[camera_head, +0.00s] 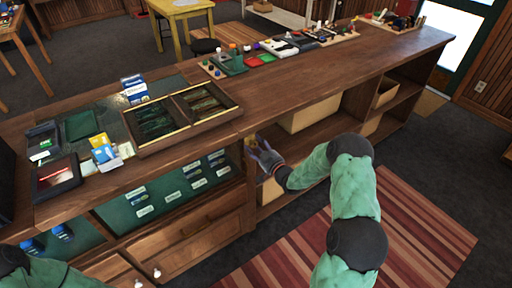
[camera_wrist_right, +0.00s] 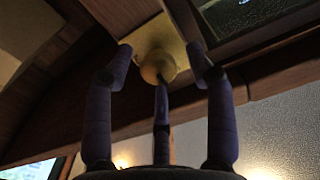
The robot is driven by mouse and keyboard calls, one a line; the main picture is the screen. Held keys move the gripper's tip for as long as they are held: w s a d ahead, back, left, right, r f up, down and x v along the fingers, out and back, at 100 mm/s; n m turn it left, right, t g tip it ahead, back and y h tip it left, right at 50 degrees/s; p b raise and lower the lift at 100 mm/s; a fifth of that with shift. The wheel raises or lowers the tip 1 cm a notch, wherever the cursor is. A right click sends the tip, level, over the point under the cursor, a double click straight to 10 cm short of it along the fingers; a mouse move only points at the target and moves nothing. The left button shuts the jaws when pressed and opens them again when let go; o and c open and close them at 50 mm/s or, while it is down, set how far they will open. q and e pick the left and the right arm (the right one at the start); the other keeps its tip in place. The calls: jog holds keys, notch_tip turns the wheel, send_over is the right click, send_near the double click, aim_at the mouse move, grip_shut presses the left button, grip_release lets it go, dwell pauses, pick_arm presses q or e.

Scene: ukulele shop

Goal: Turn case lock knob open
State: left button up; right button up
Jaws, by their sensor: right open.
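The lock knob (camera_wrist_right: 155,70) is a small round brass-coloured knob on a pale yellow plate (camera_wrist_right: 150,42), seen from below in the right wrist view. The plate sits on dark wood beside a glass panel. My right gripper (camera_wrist_right: 165,72) is open, with one finger left of the knob, one right of it and a third below. I cannot tell whether any finger touches the knob. In the head view my right gripper (camera_head: 261,150) is at the counter's front, just under the top edge. My left gripper is not in view; only part of my left arm shows at lower left.
A long wooden counter (camera_head: 330,75) runs across, with a divided wooden tray (camera_head: 183,118), a card terminal (camera_head: 57,178) and small goods on top. Below are a glass-fronted display (camera_head: 165,193), drawers (camera_head: 195,240) and open shelves with bins (camera_head: 310,112). A striped rug (camera_head: 425,235) lies in front.

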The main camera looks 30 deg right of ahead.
grip_shut()
